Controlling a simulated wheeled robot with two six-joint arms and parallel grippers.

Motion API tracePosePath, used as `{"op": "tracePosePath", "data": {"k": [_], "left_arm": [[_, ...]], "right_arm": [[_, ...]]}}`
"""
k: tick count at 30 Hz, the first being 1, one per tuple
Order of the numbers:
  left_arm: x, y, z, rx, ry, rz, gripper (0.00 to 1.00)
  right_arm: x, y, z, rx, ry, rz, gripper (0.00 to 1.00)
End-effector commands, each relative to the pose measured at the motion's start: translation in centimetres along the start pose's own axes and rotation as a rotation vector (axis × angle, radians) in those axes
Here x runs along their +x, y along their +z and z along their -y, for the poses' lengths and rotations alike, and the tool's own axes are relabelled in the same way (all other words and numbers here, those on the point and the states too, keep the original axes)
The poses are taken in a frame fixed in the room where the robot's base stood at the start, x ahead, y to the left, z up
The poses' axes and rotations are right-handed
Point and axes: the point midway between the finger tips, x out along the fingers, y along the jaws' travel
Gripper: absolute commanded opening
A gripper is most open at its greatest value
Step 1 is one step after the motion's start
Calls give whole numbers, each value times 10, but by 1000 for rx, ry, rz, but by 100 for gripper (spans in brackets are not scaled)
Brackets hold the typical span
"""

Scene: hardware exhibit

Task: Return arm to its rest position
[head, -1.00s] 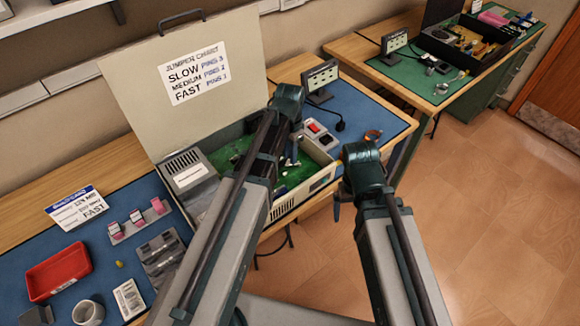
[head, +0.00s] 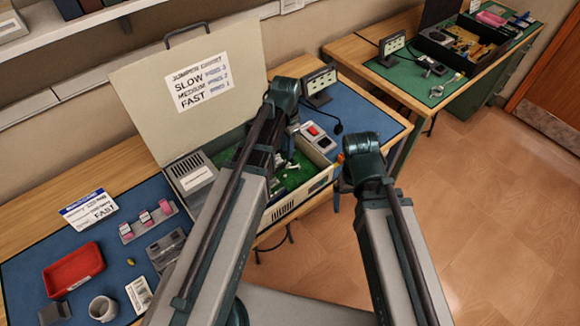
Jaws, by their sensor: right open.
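My left arm reaches up over the open case. Its gripper (head: 286,166) hangs over the green board (head: 298,176), largely hidden behind the arm, so I cannot tell its jaws or whether it holds anything. My right arm is raised at the front right of the case. Its gripper (head: 337,200) shows only as a small dark part below the wrist, open, beside the case's right end and mostly hidden. The case (head: 300,203) stands on the blue mat with its lid (head: 135,85) upright, bearing a jumper chart (head: 201,83).
A red tray (head: 74,268), a grey mug (head: 102,308), a rack of pink-labelled pieces (head: 148,221) and a sign card (head: 89,210) lie at left. A small display (head: 319,81) stands behind the case. A second bench (head: 377,52) is at right. The floor (head: 490,210) is clear.

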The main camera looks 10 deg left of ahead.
Motion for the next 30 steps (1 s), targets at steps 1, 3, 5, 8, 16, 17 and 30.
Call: {"op": "tracePosePath", "data": {"k": [1,3,5,8,16,17,30], "left_arm": [[-4,1,0,0,0,0,29],[-3,1,0,0,0,0,29],[-2,1,0,0,0,0,29],[-2,1,0,0,0,0,29],[-2,1,-1,0,0,0,29],[-2,1,-4,-2,0,1,29],[-3,53,-159,-284,-72,69,29]], "right_arm": [[-4,0,0,0,0,0,95],[-3,0,0,0,0,0,95],[-2,0,0,0,0,0,95],[-2,0,0,0,0,0,95],[-2,0,0,0,0,0,95],[-2,0,0,0,0,0,95],[-2,0,0,0,0,0,95]]}}
